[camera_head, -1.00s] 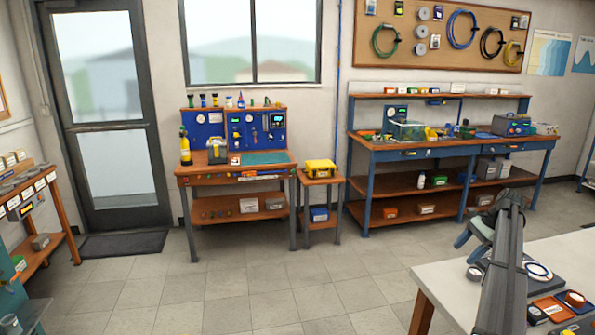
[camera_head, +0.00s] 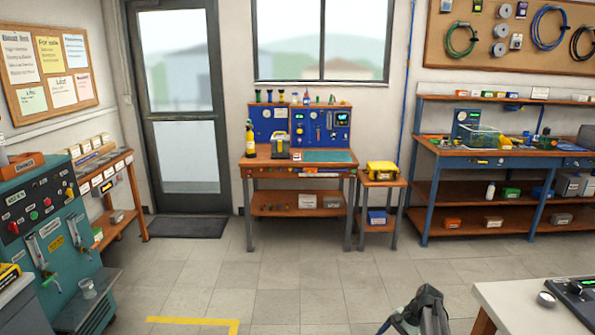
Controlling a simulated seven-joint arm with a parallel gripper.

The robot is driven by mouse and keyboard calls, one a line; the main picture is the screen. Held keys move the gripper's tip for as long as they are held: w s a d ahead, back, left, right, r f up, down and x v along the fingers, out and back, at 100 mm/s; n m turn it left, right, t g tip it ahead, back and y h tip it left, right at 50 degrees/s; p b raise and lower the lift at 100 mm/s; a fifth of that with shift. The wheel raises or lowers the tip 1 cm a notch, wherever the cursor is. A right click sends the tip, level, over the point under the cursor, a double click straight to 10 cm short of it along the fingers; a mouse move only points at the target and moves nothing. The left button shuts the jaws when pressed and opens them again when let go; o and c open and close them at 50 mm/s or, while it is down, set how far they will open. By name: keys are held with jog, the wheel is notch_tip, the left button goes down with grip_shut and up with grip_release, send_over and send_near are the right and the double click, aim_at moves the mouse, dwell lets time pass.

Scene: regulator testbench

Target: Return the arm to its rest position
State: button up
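Part of my arm shows at the bottom edge right of the middle, as a dark grey, rounded piece with a small blue-green part to its left. It stands in front of the floor, left of the white-topped table (camera_head: 515,305). The rest of the arm is cut off by the frame's lower edge. I make out no gripper fingers in this view, and nothing held shows.
A teal test machine (camera_head: 50,245) stands at the left, with a yellow floor line (camera_head: 195,321) near it. A wooden workbench (camera_head: 300,170), a small stand (camera_head: 382,183) and a blue bench (camera_head: 500,162) line the back. The middle floor (camera_head: 290,270) is clear.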

jog(key=s+a+f+n+g+h, duration=0.1)
jog(key=s+a+f+n+g, duration=0.1)
jog(key=s+a+f, duration=0.55)
jog(key=s+a+f+n+g+h, duration=0.1)
jog(key=s+a+f+n+h, duration=0.15)
jog(key=s+f, duration=0.95)
jog(key=s+a+f+n+g+h, duration=0.1)
jog(key=s+f+n, duration=0.1)
jog(key=s, duration=1)
jog(key=s+a+f+n+g+h, duration=0.1)
jog(key=s+f+n+g, duration=0.1)
jog(key=s, duration=1)
jog(key=shift+s+a+f+n+h, duration=0.2)
jog(key=shift+a+f+n+h, duration=0.2)
jog(key=shift+f+n, duration=0.5)
